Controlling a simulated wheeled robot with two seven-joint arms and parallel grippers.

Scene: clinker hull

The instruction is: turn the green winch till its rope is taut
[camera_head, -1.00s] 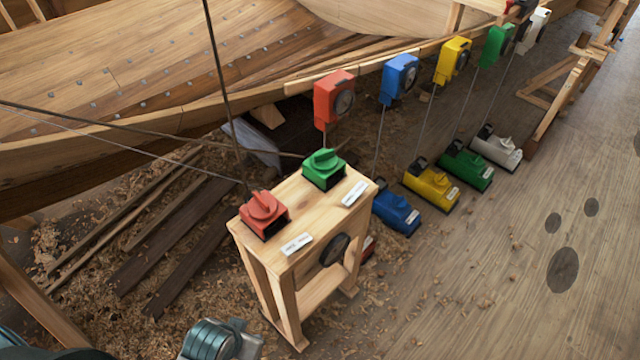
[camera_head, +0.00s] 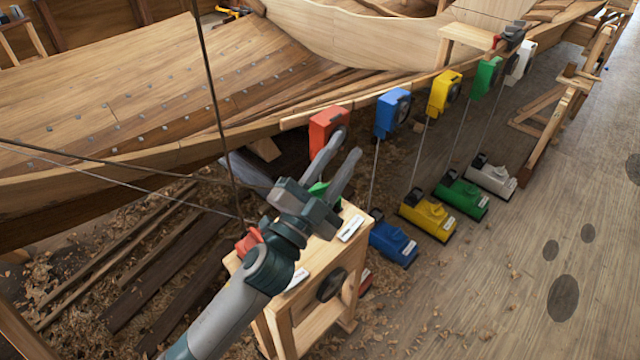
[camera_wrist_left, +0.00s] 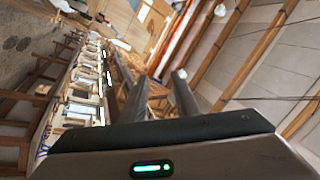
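The green winch (camera_head: 318,189) stands on top of the wooden stand (camera_head: 350,217). My left gripper and wrist hide most of it in the head view. A dark line (camera_head: 130,151) comes in from the left towards it; its end is hidden, so I cannot tell how tight it is. My left gripper (camera_head: 345,142) is over the stand top, its two fingers apart and pointing up and to the right, nothing seen between them. The spread fingers also show in the left wrist view (camera_wrist_left: 160,88). My right gripper is in neither view.
A red winch (camera_head: 250,242) shares the stand top, partly behind my left arm. Blue (camera_head: 392,243), yellow (camera_head: 428,215), green (camera_head: 461,198) and white (camera_head: 491,177) units stand on the floor behind. The planked hull (camera_head: 110,95) rises beyond.

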